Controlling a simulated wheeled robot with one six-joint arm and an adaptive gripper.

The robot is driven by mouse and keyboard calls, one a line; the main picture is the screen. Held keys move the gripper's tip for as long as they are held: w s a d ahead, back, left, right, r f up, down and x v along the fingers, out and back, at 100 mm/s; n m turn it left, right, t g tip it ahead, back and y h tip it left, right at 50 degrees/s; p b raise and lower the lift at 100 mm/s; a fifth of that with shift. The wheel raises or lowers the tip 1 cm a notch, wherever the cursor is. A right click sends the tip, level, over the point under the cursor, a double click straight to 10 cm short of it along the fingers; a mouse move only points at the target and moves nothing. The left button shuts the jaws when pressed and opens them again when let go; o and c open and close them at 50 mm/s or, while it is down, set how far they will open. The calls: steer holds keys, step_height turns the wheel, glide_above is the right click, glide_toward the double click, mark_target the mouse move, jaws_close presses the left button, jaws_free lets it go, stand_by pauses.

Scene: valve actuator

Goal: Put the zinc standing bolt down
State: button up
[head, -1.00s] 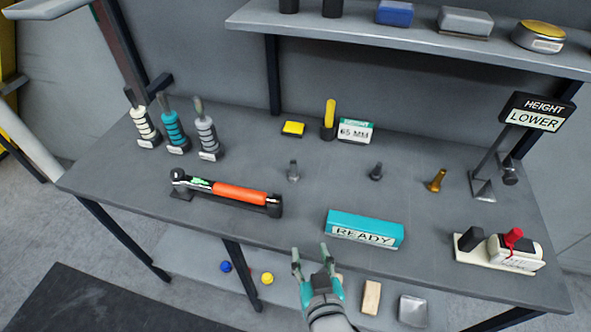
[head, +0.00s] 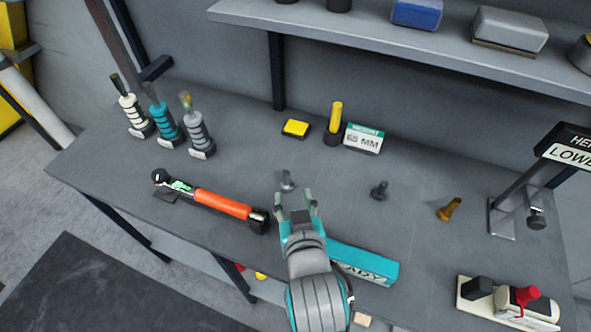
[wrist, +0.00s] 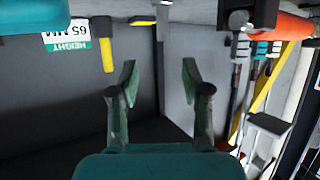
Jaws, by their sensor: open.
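The zinc bolt (head: 287,181) is light grey and stands upright on the grey workbench (head: 410,175), in the middle of the head view. My gripper (head: 295,198) is open, with its fingers just below the bolt in the picture. Nothing shows between the fingers. The head view does not make clear how far the fingertips are from the bolt. In the wrist view my open gripper (wrist: 158,72) also has nothing between its fingertips.
A dark bolt (head: 379,190) and a brass bolt (head: 449,209) stand to the right. An orange-handled wrench (head: 222,204) lies left of my gripper. A teal READY block (head: 370,263) lies to its right. A height sign post (head: 515,205) stands at far right.

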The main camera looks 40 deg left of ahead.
mark_target(286, 176)
steer(key=x, duration=0.5)
steer(key=shift+w+a+f, duration=0.1)
steer(key=shift+w+a, duration=0.1)
steer(key=shift+a, duration=0.05)
steer(key=shift+x, duration=2.55)
steer(key=shift+s+a, duration=0.2)
jaws_close()
